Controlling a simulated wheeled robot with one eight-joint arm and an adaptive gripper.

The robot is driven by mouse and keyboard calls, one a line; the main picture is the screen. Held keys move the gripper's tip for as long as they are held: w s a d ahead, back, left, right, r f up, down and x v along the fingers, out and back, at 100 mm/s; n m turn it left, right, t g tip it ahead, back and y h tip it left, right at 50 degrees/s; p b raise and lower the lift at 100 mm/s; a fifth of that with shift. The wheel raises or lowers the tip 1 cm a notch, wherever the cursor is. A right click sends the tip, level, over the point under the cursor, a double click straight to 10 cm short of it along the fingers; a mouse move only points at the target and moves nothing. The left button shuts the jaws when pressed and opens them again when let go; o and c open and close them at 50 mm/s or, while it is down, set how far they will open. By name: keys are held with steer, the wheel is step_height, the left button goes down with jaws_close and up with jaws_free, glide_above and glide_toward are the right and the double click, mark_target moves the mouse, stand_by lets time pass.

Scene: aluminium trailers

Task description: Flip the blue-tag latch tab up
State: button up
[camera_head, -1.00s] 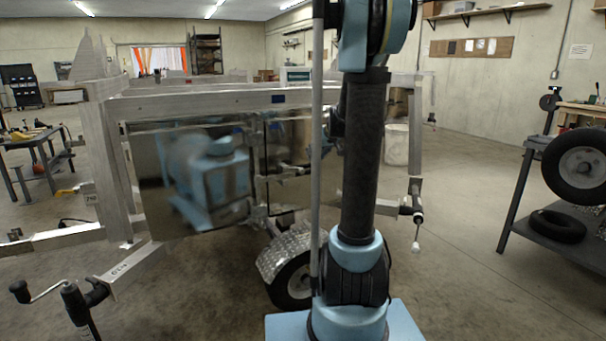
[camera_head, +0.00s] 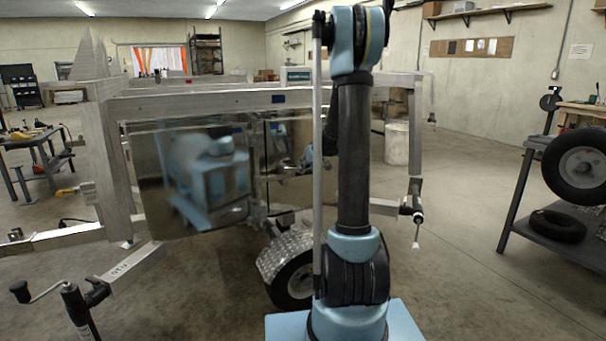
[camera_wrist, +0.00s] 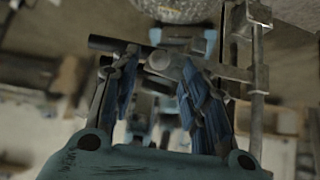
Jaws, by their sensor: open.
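A dark rod (camera_wrist: 106,43) and a round grey end (camera_wrist: 158,60) appear at or beyond the fingertips. I cannot tell whether the fingers touch them. I cannot make out my gripper clearly in the head view, where my arm covers part of the trailer.
A shiny side panel (camera_head: 190,180) reflects my blue body. A wheel with a diamond-plate fender (camera_head: 285,250) is below it. A metal post (camera_wrist: 258,90) stands right of the fingers in the wrist view. A bench with tyres (camera_head: 560,235) is at right. Floor between is clear.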

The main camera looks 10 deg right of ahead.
mark_target(295, 171)
steer(key=shift+x, duration=2.35)
steer(key=shift+c, duration=0.3)
jaws_close()
